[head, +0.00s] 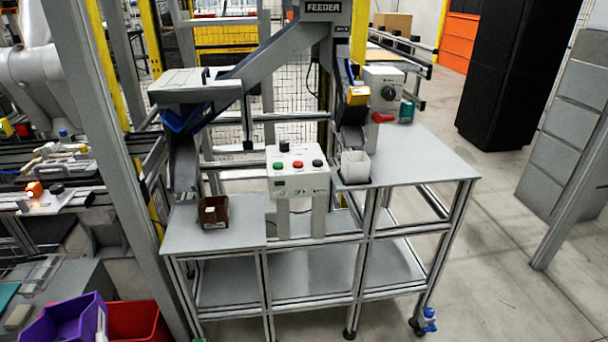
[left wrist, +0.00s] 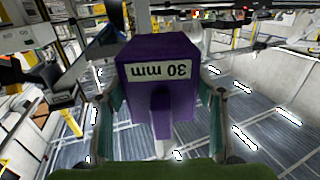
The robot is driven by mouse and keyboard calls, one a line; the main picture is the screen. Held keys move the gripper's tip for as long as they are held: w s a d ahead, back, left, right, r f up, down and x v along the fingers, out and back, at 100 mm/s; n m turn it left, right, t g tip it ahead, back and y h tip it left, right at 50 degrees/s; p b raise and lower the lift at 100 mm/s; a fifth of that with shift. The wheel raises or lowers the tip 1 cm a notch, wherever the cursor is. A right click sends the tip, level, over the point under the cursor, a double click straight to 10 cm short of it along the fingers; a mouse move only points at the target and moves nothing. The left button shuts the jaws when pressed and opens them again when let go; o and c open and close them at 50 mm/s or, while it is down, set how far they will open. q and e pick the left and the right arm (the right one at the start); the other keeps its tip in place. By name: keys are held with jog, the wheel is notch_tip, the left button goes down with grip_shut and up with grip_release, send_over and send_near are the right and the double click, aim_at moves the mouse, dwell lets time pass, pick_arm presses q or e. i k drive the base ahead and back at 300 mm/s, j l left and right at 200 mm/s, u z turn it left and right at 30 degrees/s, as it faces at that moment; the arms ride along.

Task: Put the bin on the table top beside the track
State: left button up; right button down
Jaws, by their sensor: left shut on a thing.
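My left gripper (left wrist: 162,105) is shut on a purple bin (left wrist: 160,75) in the left wrist view. Its teal-lined fingers are on both sides of it, and its "30 mm" label reads upside down there. A purple bin (head: 62,325) also shows at the lower left of the head view, cut off by the frame edge; I cannot tell for sure if it is the same one. My left gripper is not visible in the head view. The grey table top (head: 425,150) stands in the middle, below the feeder track (head: 265,60). My right gripper is in neither view.
A brown box (head: 214,211) sits on the left table section, below a chute. A white container (head: 355,166) stands under the right chute. A control box (head: 298,170) is between them. A red bin (head: 137,322) is at lower left. The right table section has bare room.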

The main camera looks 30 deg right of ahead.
aim_at(418, 163)
jog(key=l+z, duration=0.25)
jog(key=l, duration=1.7)
